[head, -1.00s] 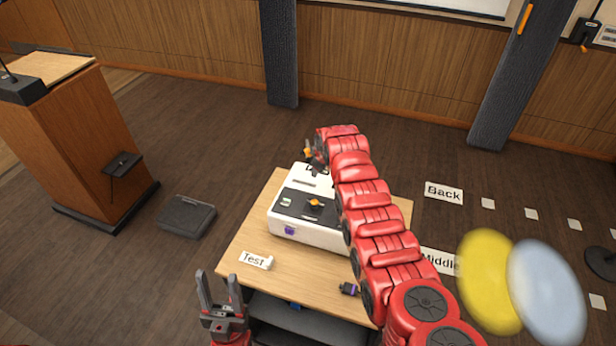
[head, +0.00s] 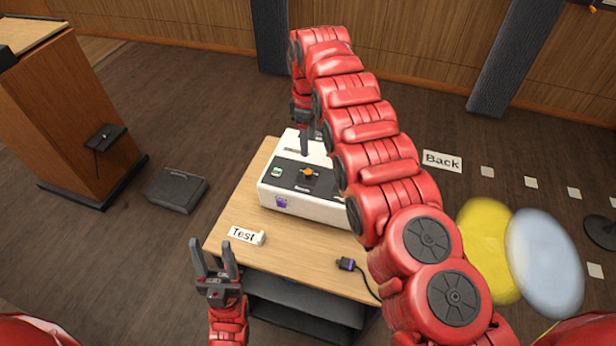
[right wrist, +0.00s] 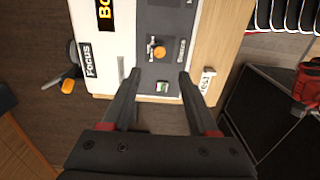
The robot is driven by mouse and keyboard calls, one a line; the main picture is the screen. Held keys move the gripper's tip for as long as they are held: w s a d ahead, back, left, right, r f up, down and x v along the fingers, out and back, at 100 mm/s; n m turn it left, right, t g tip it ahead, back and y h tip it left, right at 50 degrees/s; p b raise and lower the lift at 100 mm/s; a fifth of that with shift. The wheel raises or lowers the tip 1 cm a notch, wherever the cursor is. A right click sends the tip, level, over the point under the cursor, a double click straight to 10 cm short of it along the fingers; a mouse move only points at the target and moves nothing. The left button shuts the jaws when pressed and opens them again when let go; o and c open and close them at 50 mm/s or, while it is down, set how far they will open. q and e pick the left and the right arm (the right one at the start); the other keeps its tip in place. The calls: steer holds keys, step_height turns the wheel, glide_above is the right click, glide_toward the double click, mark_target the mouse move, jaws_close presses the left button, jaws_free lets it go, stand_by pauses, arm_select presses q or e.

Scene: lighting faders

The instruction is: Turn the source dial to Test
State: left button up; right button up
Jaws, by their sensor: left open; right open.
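The white control box (head: 325,208) stands on the wooden table, with a dark panel on top. The source dial (head: 309,172) is an orange knob on that panel; it also shows in the right wrist view (right wrist: 157,50) beside the word "Source". A white "Test" card (head: 243,235) lies on the table left of the box. My right gripper (head: 304,152) points down over the box's far part in the head view. In the right wrist view its open fingers (right wrist: 158,78) flank the panel, with the dial between and beyond the tips. My left gripper (head: 212,257) is open and empty at the table's front left.
A purple-ended plug (head: 346,264) with a cord lies on the table (head: 290,250) in front of the box. A green-white switch (right wrist: 162,87) sits on the panel near the dial. A wooden lectern (head: 70,120) and a dark floor box (head: 177,190) stand left.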

mark_target(308, 172)
step_height(308, 172, down, 9)
steer(key=b, duration=0.7)
steer(key=shift+f, duration=1.15)
jaws_close()
